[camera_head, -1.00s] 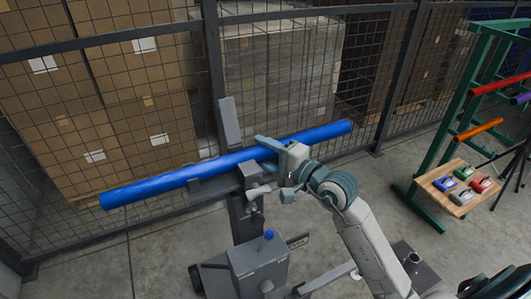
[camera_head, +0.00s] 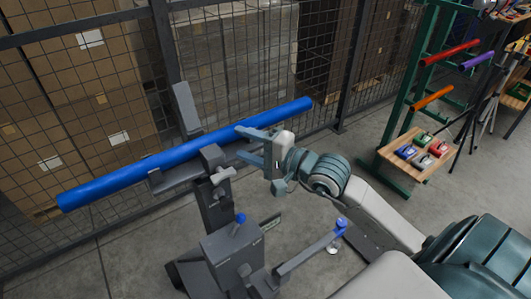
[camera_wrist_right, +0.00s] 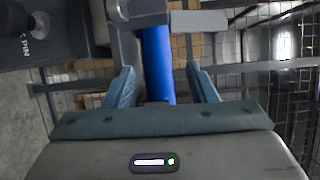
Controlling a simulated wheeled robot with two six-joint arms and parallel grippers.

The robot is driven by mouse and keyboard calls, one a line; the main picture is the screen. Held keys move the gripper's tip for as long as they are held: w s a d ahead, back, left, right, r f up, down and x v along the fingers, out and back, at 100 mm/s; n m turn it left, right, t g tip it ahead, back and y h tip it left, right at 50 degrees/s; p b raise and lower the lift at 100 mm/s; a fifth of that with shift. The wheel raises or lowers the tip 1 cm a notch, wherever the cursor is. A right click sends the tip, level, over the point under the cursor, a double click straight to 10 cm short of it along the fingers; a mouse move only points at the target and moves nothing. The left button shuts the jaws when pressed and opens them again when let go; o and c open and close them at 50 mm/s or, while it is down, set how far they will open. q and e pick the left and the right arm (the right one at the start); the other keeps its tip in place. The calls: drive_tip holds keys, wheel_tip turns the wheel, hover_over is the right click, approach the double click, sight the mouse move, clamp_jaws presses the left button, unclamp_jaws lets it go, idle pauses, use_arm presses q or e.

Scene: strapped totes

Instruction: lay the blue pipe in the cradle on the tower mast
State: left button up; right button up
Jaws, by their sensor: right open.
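The long blue pipe (camera_head: 130,171) lies across the grey cradle (camera_head: 164,183) at the top of the tower mast (camera_head: 213,207). It slopes up to the right in the head view, with both ends overhanging. My right gripper (camera_head: 243,143) is open at the near side of the pipe, just right of the cradle. One fingertip overlaps the pipe's edge in the head view; I cannot tell if it touches. In the right wrist view the pipe (camera_wrist_right: 157,60) shows between the spread fingers, with gaps on both sides. My left gripper is out of view.
A wire mesh fence with stacked boxes (camera_head: 100,95) stands close behind the pipe. The mast's grey base (camera_head: 232,255) has a blue-knobbed lever. A green rack (camera_head: 392,110) with coloured pipes and a wooden shelf (camera_head: 390,152) stands at right.

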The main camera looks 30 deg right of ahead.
drive_tip(key=shift+s+d+f, duration=0.25)
drive_tip(key=shift+s+d, duration=0.2)
drive_tip(key=shift+s, duration=0.25)
drive_tip(key=p+v, duration=0.2)
drive_tip(key=v, duration=0.1)
drive_tip(key=shift+s+r, duration=0.15)
drive_tip(key=shift+r, duration=0.25)
drive_tip(key=shift+d, duration=0.1)
